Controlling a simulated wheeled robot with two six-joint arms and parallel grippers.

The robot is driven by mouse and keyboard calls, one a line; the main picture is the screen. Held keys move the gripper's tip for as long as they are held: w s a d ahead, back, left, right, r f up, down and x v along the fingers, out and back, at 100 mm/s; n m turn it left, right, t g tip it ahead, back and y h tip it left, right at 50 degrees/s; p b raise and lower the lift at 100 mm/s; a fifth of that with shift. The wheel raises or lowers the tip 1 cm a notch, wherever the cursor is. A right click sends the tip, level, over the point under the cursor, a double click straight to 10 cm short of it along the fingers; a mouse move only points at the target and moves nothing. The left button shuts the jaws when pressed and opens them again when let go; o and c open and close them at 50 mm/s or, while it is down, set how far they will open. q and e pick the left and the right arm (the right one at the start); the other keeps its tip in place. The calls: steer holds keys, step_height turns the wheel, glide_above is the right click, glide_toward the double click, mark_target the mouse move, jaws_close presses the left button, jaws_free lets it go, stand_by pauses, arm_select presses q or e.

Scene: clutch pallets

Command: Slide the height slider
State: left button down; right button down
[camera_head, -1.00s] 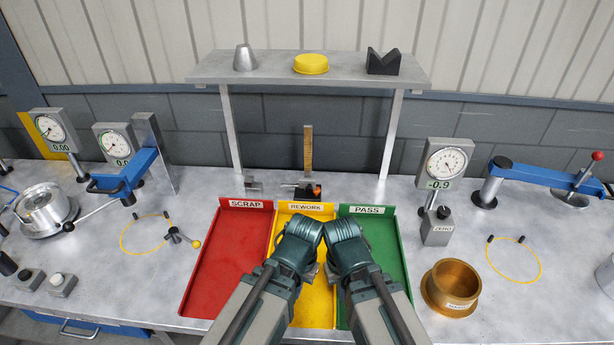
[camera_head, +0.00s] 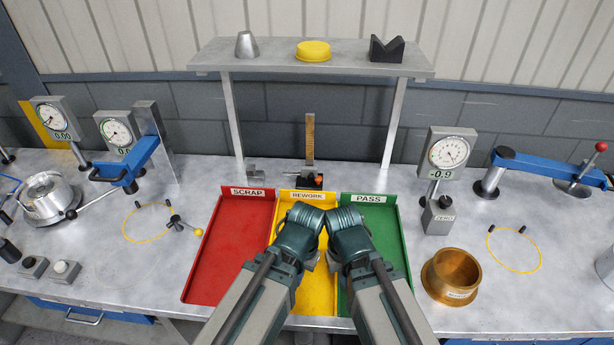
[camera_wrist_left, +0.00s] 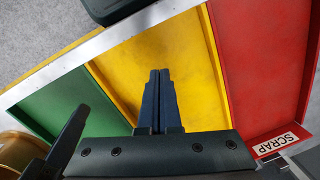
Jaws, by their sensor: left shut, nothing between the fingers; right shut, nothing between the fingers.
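A height gauge with an upright brass-coloured scale (camera_head: 310,138) stands behind the middle tray in the head view. A small dark slider with an orange part (camera_head: 312,181) sits low on it, near its base. My left gripper is over the yellow tray; its fingers are shut and empty in the left wrist view (camera_wrist_left: 160,85). My right gripper (camera_head: 335,262) is close beside it over the trays, shut and empty, its tips mostly hidden by its own wrist. Both grippers are in front of the height gauge and apart from it.
Red scrap (camera_head: 230,250), yellow rework (camera_head: 318,290) and green pass (camera_head: 390,225) trays lie empty. A brass ring (camera_head: 453,275) and a dial gauge (camera_head: 448,155) are at right. A blue clamp arm (camera_head: 125,175) is at left.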

mark_target(311, 177)
arm_select(q)
steer(key=c, duration=1.4)
jaws_free()
steer(key=shift+w+r, duration=0.1)
steer(key=shift+w, duration=0.05)
steer(key=o, duration=0.7)
steer(key=w+d+r+t+p, duration=0.1)
steer(key=w+r+p, duration=0.1)
steer(key=w, duration=0.5)
steer(key=w+d+r+n+p, duration=0.1)
steer(key=w+r+p, duration=0.2)
steer(key=w, duration=0.5)
steer(key=shift+w+r+n+t+h+p, duration=0.2)
steer(key=shift+r+n+t+h+p, duration=0.1)
steer(key=shift+r+t+p, duration=0.1)
steer(key=shift+o, duration=0.5)
steer(key=w+a+r+n+t+p, duration=0.1)
steer(key=w+r+p, duration=0.3)
steer(key=w, duration=1.4)
step_height(311, 177, up, 2)
steer(key=shift+w+r+n+t+h+p, duration=0.1)
steer(key=shift+w+n+t+h+p, duration=0.25)
steer(key=shift+n+t, duration=0.4)
steer(key=shift+s+f+t, duration=0.1)
steer(key=shift+f+t, duration=0.1)
steer(key=shift+t, duration=0.05)
arm_select(e)
step_height(311, 177, up, 10)
arm_select(q)
steer(key=shift+f, duration=0.1)
